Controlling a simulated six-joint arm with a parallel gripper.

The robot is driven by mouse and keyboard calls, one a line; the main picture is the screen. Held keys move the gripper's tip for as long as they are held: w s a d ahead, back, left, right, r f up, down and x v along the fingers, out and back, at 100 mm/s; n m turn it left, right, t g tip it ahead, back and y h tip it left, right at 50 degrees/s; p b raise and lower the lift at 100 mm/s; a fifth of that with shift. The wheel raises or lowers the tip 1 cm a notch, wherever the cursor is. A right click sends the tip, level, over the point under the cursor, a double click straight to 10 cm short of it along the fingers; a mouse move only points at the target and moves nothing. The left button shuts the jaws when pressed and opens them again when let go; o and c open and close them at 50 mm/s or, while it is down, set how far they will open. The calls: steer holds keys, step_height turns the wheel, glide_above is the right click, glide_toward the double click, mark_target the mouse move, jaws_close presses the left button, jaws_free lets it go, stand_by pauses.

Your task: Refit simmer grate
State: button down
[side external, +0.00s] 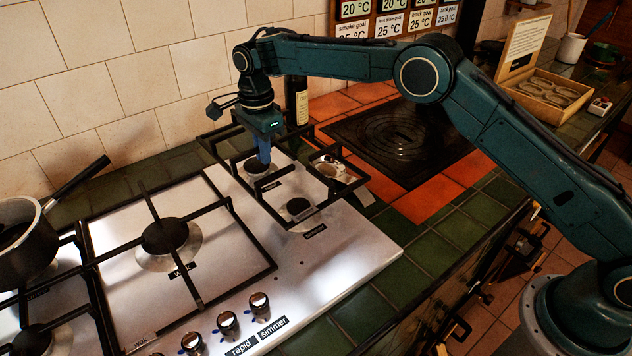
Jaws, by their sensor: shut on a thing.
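The simmer grate, a black square-barred frame (342,198), is over the right end of the steel hob (350,250) in the side external view. Its far left corner reaches over the green tiles by the wall, and its right corner reaches past the hob's edge. It sits askew to the hob; I cannot tell whether it touches the surface. My gripper (264,160), with blue fingers, points down and is shut on a bar of the grate. Another burner lies partly hidden behind my gripper.
The wok grate (232,207) stands left on the hob, with a saucepan (25,240) farther left. Several knobs (259,304) line the front. A dark bottle (297,100) stands behind my gripper. A black hotplate (400,140) and a wooden box (548,92) lie right.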

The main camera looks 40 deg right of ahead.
steer(key=shift+w+a+r+m, duration=0.1)
steer(key=shift+a+r+m, duration=0.05)
steer(key=shift+a+m, duration=0.2)
steer(key=shift+f, duration=0.2)
stand_by(0.4)
glide_above(266, 198)
steer(key=shift+w+f, duration=0.1)
steer(key=shift+f, duration=4.25)
steer(key=shift+f, duration=0.4)
steer(key=c, duration=1.6)
jaws_free()
steer(key=shift+o, duration=0.5)
steer(key=shift+f, duration=0.25)
steer(key=shift+r, duration=7.1)
